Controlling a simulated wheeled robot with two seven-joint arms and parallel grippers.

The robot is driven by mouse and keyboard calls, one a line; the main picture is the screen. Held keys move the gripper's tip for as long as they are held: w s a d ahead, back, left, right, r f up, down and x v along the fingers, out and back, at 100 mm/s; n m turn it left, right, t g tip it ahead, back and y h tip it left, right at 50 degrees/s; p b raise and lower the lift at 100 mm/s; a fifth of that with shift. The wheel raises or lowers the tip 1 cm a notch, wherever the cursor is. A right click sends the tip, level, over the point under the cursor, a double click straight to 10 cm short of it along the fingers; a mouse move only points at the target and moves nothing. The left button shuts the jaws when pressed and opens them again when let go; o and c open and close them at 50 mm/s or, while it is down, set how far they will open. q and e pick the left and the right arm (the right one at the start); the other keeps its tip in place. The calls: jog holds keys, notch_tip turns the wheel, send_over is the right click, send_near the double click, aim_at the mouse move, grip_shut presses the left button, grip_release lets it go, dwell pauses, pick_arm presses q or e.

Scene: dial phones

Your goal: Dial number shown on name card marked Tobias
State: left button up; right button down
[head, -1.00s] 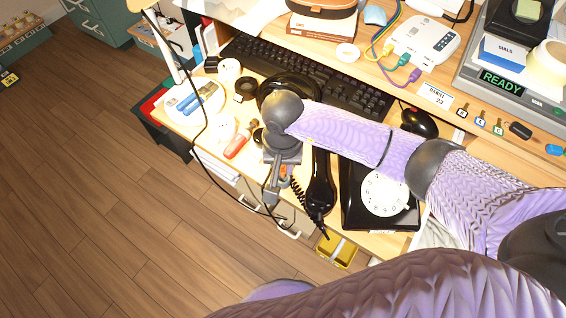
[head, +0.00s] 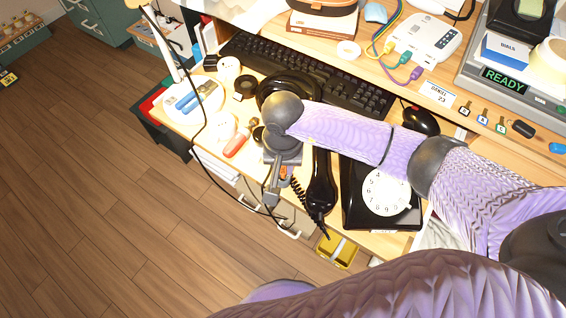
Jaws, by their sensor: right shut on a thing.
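The black dial phone (head: 352,207) with a white rotary dial (head: 386,191) stands at the desk's front edge, partly covered by my right arm. Its black handset (head: 320,182) with a coiled cord lies off the phone, just left of it. A name card (head: 437,94) at the back seems to read Daniel 23. No card marked Tobias can be read. My right gripper (head: 272,194) points down at the desk's front edge, left of the handset and apart from the dial. It is shut on a small orange thing (head: 283,171), mostly hidden. My left gripper is out of view.
A black keyboard (head: 350,92) and a mouse (head: 419,120) lie behind the phone. An orange marker (head: 237,143) and a white tray (head: 193,98) with blue items are at left. A lamp's cable hangs in front. A grey machine reading READY (head: 504,80) stands at back right.

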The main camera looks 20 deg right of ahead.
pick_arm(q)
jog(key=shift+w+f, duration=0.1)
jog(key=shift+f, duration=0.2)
pick_arm(e)
jog(key=shift+f, duration=0.4)
pick_arm(q)
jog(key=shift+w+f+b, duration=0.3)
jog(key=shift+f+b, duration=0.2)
jog(key=shift+b, duration=0.2)
pick_arm(e)
jog(key=shift+f, duration=0.5)
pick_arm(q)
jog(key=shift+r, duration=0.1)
pick_arm(e)
jog(key=c, duration=0.7)
grip_release()
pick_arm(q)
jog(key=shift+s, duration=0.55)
pick_arm(e)
jog(key=shift+o, duration=1)
notch_tip(320, 180, up, 10)
jog(key=p, duration=0.4)
jog(key=shift+f, duration=0.25)
jog(key=shift+r, duration=0.3)
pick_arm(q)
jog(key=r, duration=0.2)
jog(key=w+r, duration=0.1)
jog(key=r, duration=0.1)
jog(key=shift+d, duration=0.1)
